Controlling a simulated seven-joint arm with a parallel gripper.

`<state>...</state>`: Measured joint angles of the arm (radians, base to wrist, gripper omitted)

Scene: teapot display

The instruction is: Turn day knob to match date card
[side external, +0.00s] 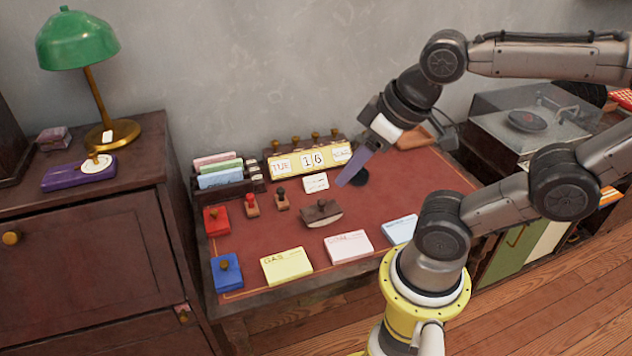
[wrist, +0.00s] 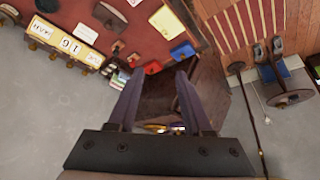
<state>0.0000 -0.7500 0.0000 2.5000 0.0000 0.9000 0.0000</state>
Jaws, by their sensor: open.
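The calendar (side external: 308,160) stands at the back of the red desk, its cream panels reading TUE, 16 and a third word too small to read surely. It shows upside down at the upper left of the wrist view (wrist: 68,44). Several small brown knobs (side external: 315,136) line its top; which one is the day knob I cannot tell. A small white date card (side external: 315,183) lies in front of it, its writing unreadable; it also shows in the wrist view (wrist: 84,33). My gripper (side external: 345,182) is open and empty, right of the card and apart from the calendar.
Card trays (side external: 222,178), stamps (side external: 251,205), a blotter (side external: 321,211) and coloured card stacks (side external: 286,265) crowd the desk. A green lamp (side external: 78,40) stands on the left cabinet, a covered turntable (side external: 525,120) at right. The grey wall is close behind the calendar.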

